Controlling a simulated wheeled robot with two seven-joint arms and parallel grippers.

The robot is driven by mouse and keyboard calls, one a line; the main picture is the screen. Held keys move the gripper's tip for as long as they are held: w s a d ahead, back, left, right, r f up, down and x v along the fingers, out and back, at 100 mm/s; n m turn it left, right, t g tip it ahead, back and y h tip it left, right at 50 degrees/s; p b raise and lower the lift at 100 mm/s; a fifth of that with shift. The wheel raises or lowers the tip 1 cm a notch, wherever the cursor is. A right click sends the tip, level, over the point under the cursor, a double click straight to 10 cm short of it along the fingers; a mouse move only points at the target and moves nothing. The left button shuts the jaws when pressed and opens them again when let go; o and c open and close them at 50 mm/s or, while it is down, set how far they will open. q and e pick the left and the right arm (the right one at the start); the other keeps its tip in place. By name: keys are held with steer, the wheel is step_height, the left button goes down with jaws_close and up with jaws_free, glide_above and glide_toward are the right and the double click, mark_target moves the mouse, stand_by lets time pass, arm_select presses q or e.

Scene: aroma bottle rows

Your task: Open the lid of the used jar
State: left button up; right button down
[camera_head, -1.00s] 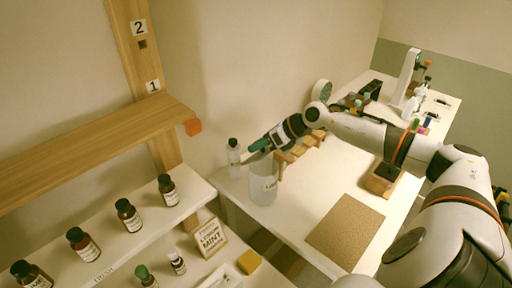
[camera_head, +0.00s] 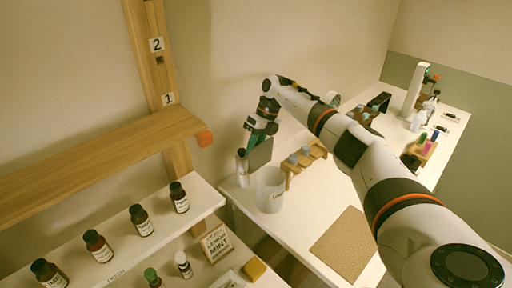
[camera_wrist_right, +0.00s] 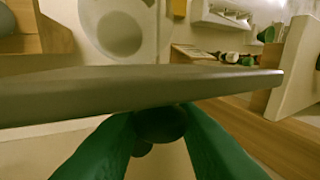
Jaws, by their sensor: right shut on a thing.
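The used jar (camera_head: 270,190) is a whitish, translucent cylinder with a label, standing upright near the left edge of the white table. Its mouth is uncovered; the jar also shows in the right wrist view (camera_wrist_right: 112,28). My right gripper (camera_head: 264,130), with green fingers, is above and slightly left of the jar. It is shut on the lid (camera_head: 260,154), a flat grey-green plate, tilted nearly upright and clear of the jar. In the right wrist view the lid (camera_wrist_right: 140,90) spans the picture edge-on, with a dark round knob (camera_wrist_right: 160,122) between the fingers.
A clear bottle (camera_head: 242,170) stands just left of the jar, close to the lid. A wooden rack (camera_head: 307,158) with small bottles stands right of the jar. A brown mat (camera_head: 346,243) lies in front. Brown bottles (camera_head: 141,220) line the left shelf.

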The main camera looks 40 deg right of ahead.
steer(key=shift+w+f+g, duration=0.15)
steer(key=shift+g, duration=0.15)
stand_by(0.4)
steer(key=c, duration=1.2)
jaws_free()
steer(key=shift+o, duration=0.2)
steer(key=b+v, duration=0.3)
steer(key=v, duration=0.9)
steer(key=shift+a, duration=0.1)
